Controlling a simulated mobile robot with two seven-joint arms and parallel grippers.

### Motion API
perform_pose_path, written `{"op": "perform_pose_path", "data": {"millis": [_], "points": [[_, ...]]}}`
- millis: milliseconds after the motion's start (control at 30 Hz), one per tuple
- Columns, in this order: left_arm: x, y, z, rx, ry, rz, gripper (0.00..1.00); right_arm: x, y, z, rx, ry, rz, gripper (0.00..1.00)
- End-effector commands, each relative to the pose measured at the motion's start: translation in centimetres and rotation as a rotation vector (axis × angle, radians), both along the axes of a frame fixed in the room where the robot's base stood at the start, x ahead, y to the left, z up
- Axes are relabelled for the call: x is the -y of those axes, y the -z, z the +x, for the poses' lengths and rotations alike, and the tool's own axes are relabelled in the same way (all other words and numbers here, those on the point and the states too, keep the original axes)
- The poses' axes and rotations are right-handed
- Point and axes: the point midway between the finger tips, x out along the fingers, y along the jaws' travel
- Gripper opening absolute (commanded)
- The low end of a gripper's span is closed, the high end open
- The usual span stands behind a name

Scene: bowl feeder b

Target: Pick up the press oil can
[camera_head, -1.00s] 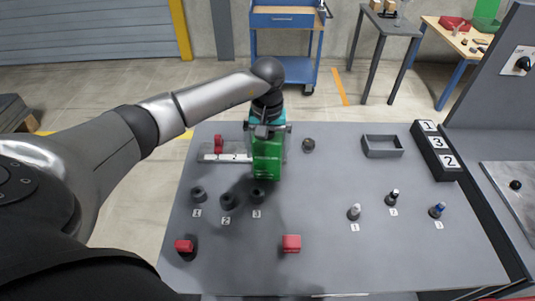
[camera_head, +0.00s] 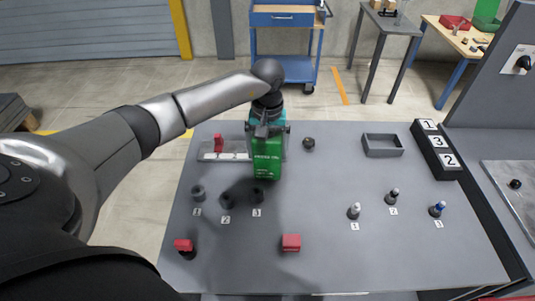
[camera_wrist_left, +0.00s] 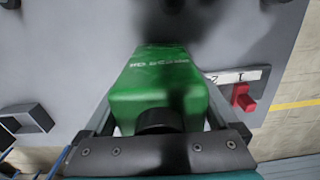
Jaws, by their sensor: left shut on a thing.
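The press oil can (camera_head: 267,160) is a green box-shaped can with white lettering and a dark cap. It is upright over the grey table, near its back edge left of centre. My left gripper (camera_head: 267,134) is shut on the can from above, with a finger on each side. In the left wrist view the can (camera_wrist_left: 158,88) fills the space between the fingers, its dark cap close to the palm. I cannot tell for sure whether its base is clear of the table. My right gripper is not in view.
A plate with a red part (camera_head: 218,143) lies just left of the can. A dark round knob (camera_head: 308,143) and a grey tray (camera_head: 383,146) are to the right. Several small numbered posts and two red blocks, one being (camera_head: 291,242), stand in front.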

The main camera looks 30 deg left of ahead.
Motion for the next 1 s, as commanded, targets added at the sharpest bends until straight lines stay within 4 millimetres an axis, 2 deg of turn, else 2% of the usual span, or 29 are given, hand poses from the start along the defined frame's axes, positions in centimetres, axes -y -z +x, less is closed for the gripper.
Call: {"op": "perform_pose_path", "data": {"millis": [33, 167, 400, 567, 767, 1000], "points": [[0.0, -0.1, 0.0, 0.001, -0.001, 0.000, 0.14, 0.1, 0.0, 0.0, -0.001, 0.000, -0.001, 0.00], [0.0, -0.2, 0.1, 0.004, -0.001, 0.000, 0.02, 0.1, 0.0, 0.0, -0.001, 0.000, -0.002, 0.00], [0.0, -0.3, 0.1, 0.004, -0.001, 0.000, 0.02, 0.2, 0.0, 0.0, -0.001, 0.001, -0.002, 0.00], [-0.1, -1.1, 0.2, 0.005, 0.000, 0.001, 0.02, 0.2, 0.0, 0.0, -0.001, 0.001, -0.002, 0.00], [-0.1, -4.2, 0.2, 0.009, 0.000, 0.000, 0.02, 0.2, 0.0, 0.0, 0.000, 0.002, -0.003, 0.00], [0.0, -10.9, 0.3, 0.011, 0.000, 0.000, 0.02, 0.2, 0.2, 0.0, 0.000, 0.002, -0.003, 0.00]]}}
